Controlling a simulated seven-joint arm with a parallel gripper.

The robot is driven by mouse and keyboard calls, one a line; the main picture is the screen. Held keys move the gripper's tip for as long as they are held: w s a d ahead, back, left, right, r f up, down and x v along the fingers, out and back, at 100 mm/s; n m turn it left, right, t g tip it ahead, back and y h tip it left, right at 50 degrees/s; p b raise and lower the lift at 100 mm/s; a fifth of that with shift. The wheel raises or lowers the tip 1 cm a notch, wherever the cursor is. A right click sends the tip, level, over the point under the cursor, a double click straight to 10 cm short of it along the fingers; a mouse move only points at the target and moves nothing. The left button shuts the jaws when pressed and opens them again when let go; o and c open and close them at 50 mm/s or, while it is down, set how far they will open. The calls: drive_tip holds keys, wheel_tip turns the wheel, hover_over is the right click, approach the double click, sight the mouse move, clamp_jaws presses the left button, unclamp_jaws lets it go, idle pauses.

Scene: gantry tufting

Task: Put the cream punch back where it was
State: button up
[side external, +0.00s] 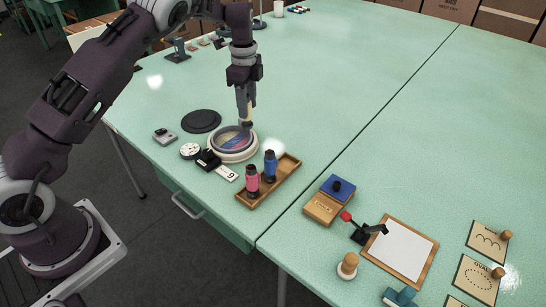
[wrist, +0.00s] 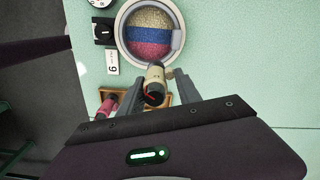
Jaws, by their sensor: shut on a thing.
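My gripper (side external: 247,108) is shut on the cream punch (wrist: 154,76) and holds it roughly upright over the round hoop (side external: 252,152). In the side view only a small cream part of the punch (side external: 253,106) shows between the fingers, with a dark lower end. I cannot tell whether its tip touches the cloth. The hoop in the wrist view (wrist: 121,52) frames cloth with yellow, blue and red bands. A wooden tray (side external: 285,179) in front of the hoop holds a pink punch (side external: 252,181) and a blue punch (side external: 270,164), both upright. My gripper partly hides the tray in the wrist view.
A black device (side external: 208,159), a white dial (side external: 190,151) and a card marked 9 (side external: 227,174) sit left of the tray. A dark disc (side external: 201,121) lies behind. A stamp pad box (side external: 325,205) and a framed white sheet (side external: 400,250) are at right.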

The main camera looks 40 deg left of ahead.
drive_tip(key=w+d+r+m, duration=0.1)
drive_tip(key=d+m, duration=0.4)
drive_tip(key=d, duration=0.8)
drive_tip(key=f, duration=0.9)
drive_tip(key=shift+w+d+f, duration=0.25)
drive_tip(key=shift+d+f, duration=0.05)
drive_tip(key=shift+f, duration=0.05)
drive_tip(key=o, duration=0.9)
drive_tip(key=shift+f, duration=0.15)
wheel_tip(320, 180, up, 12)
drive_tip(key=shift+r, duration=0.25)
